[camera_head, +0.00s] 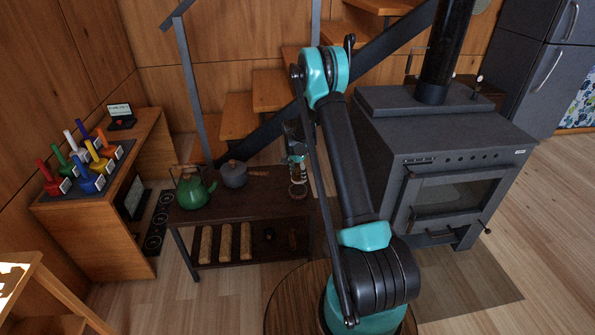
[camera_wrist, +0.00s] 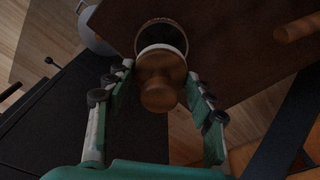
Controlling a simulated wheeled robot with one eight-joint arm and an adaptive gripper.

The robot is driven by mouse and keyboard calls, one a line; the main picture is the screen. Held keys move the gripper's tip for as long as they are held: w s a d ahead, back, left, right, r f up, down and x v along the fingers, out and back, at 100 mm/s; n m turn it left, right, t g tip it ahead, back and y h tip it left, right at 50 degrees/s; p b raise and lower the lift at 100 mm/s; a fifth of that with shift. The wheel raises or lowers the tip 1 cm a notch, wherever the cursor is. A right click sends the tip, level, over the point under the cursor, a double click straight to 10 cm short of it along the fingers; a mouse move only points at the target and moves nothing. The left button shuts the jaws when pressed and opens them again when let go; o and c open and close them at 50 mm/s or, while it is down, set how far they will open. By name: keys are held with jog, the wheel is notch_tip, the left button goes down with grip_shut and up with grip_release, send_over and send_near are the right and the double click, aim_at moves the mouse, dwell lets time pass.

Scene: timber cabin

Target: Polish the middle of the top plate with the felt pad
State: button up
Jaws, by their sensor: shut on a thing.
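The felt pad (camera_wrist: 162,36) shows in the wrist view as a round dark disc with a pale edge and a wooden knob. My gripper (camera_wrist: 160,76) has its fingers on both sides of the knob and is shut on it. In the head view my gripper (camera_head: 297,165) and the pad (camera_head: 298,188) are at the right end of the low brown bench. Whether the pad touches the bench cannot be told. The top plate (camera_head: 385,98) is the flat dark top of the stove, to the right behind my arm.
The low bench (camera_head: 245,208) holds a green kettle (camera_head: 193,189) and a grey pan (camera_head: 233,174), with logs (camera_head: 225,243) on its lower shelf. The black stovepipe (camera_head: 447,50) rises from the stove (camera_head: 450,165). Stairs (camera_head: 270,90) stand behind. Coloured handled things (camera_head: 85,165) stand at left.

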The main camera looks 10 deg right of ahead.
aim_at(298, 189)
jog(key=shift+f, duration=2.5)
jog(key=shift+f, duration=0.55)
jog(key=shift+r, duration=0.15)
jog(key=shift+r, duration=3.35)
jog(key=s+d+r+n, duration=0.2)
jog(key=s+r+n, duration=0.2)
jog(key=s, duration=0.4)
jog(key=s+d+r+n+y, duration=0.1)
jog(key=s+d+r+n, duration=0.1)
jog(key=s+r+n, duration=0.3)
jog(key=s+n, duration=0.2)
jog(key=s, duration=0.1)
jog(key=shift+r+t, duration=0.3)
jog(key=shift+s, duration=0.1)
